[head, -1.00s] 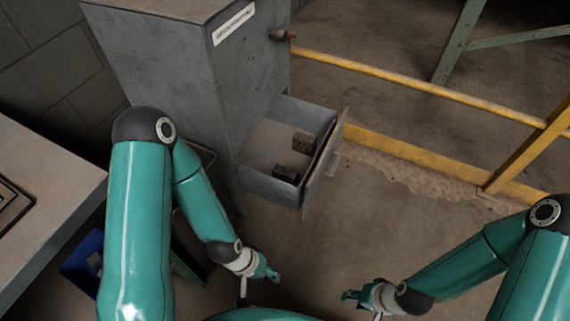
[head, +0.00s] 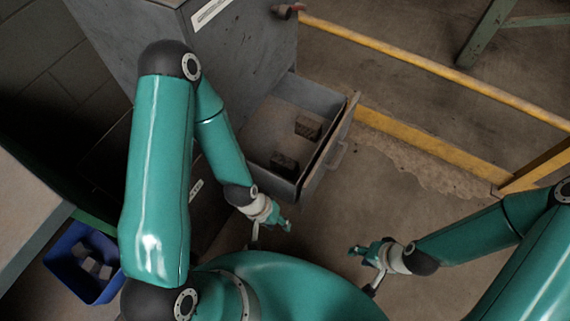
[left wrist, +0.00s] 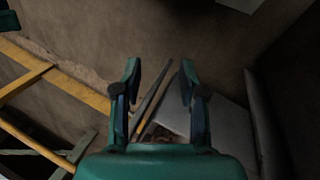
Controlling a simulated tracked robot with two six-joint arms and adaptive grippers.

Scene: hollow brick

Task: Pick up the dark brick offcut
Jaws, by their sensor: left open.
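Two dark blocks lie apart in the open drawer (head: 262,130) in the head view. The nearer block (head: 284,163) looks darker, near the drawer's front corner; the farther block (head: 308,127) looks browner. I cannot tell for certain which is the brick offcut. My left gripper (head: 282,220) is in front of and below the drawer, apart from both blocks. In the left wrist view its two fingers (left wrist: 160,78) are spread and empty, with the drawer's edge beyond them. My right gripper (head: 358,251) is over the floor at the right, its jaws too small to read.
The grey cabinet (head: 240,55) stands behind the drawer. A blue bin (head: 75,282) with pale pieces in it is at the lower left, by a bench (head: 25,205). Yellow rails (head: 430,65) run at the back right. The floor right of the drawer is clear.

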